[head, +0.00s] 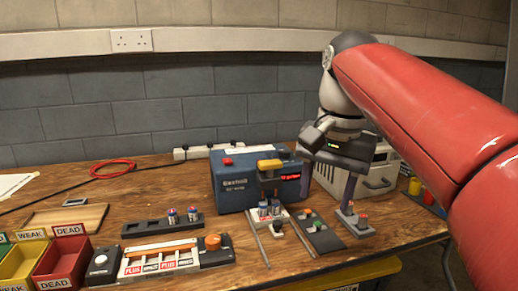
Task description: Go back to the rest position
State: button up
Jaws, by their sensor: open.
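My gripper (327,192) is at the right of centre in the head view, at the end of my red arm. Its jaws point down, with a gap between the two fingers and nothing seen held in it. It is just right of a blue charger box (232,186) with a yellow lever and a red lit display. A small holder (268,221) with batteries stands in front of the box. A dark plate (318,236) and a grey block (356,226) with red-topped cells stand below the gripper. The exact tip height is hard to tell.
A black rack (146,228) holds two batteries. A tester panel (158,262), a red DEAD bin (62,262) and a yellow WEAK bin (24,258) are at the front left. A light-coloured case (380,176) is behind my gripper. A wooden tray (66,217) lies left.

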jog(key=s+d+f+n+t, duration=0.2)
jog(key=s+f, duration=0.4)
jog(key=f, duration=0.4)
jog(key=s+d+f+n+t, duration=0.2)
jog(key=s+f, duration=0.4)
jog(key=f, duration=0.5)
jog(key=shift+s+d+n+h, duration=0.2)
jog(key=shift+n+h, duration=0.2)
jog(key=shift+n, duration=0.4)
